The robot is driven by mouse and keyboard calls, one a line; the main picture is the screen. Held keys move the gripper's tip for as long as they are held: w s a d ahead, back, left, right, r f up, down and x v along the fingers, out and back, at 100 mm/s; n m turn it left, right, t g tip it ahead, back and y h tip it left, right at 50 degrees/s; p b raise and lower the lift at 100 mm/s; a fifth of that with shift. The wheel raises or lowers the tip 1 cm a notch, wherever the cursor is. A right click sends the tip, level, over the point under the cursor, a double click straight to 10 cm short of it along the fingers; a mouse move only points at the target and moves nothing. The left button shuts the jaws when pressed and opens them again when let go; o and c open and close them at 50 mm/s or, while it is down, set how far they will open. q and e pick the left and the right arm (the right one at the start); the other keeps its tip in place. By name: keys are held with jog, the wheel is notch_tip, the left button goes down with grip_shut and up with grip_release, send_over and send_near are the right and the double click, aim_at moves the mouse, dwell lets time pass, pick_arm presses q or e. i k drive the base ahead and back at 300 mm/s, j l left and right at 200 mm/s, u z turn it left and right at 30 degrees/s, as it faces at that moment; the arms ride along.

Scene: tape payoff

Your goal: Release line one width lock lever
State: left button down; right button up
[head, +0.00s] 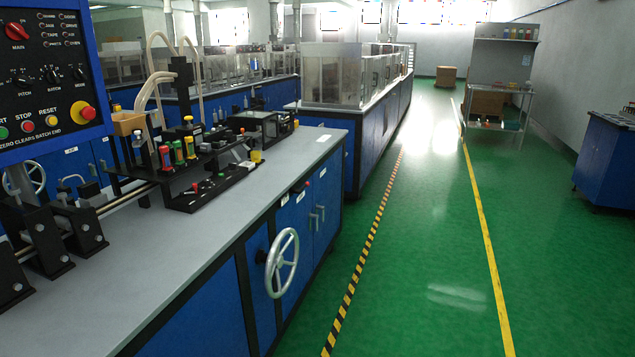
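The line's long bench (215,228) with a grey top and blue cabinets runs along the left. On it, a black fixture (205,185) carries small coloured-cap bottles and several small knobs. At the far left, black blocks (75,228) sit on metal rails (125,198). A silver handwheel (283,263) is on the bench front. I cannot tell which small part is the width lock lever. Neither of my grippers is in view.
A blue control panel (45,75) with buttons and knobs stands at the upper left. A second bench line (355,125) continues behind. A metal shelf (500,75) and a blue cabinet (605,160) stand at right. The green floor (415,240) with yellow tape is clear.

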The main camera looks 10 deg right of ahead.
aim_at(304, 188)
jog(key=i+l, duration=0.45)
jog(key=i, duration=0.15)
jog(key=i+l, duration=0.45)
jog(key=i, duration=0.15)
jog(key=i+l+u, duration=0.1)
jog(key=u, duration=0.3)
jog(key=i+l+u, duration=0.15)
jog(key=u, duration=0.3)
jog(key=i+l+u, duration=0.15)
jog(key=l, duration=0.15)
jog(key=l+u, duration=0.1)
jog(key=l, duration=0.15)
jog(key=i+l+u, duration=0.15)
jog(key=l, duration=0.15)
jog(key=i+l, duration=0.1)
jog(key=l, duration=0.3)
jog(key=i+l, duration=0.1)
jog(key=l, duration=0.3)
jog(key=i+l, duration=0.15)
jog(key=l, duration=0.2)
jog(key=u, duration=0.05)
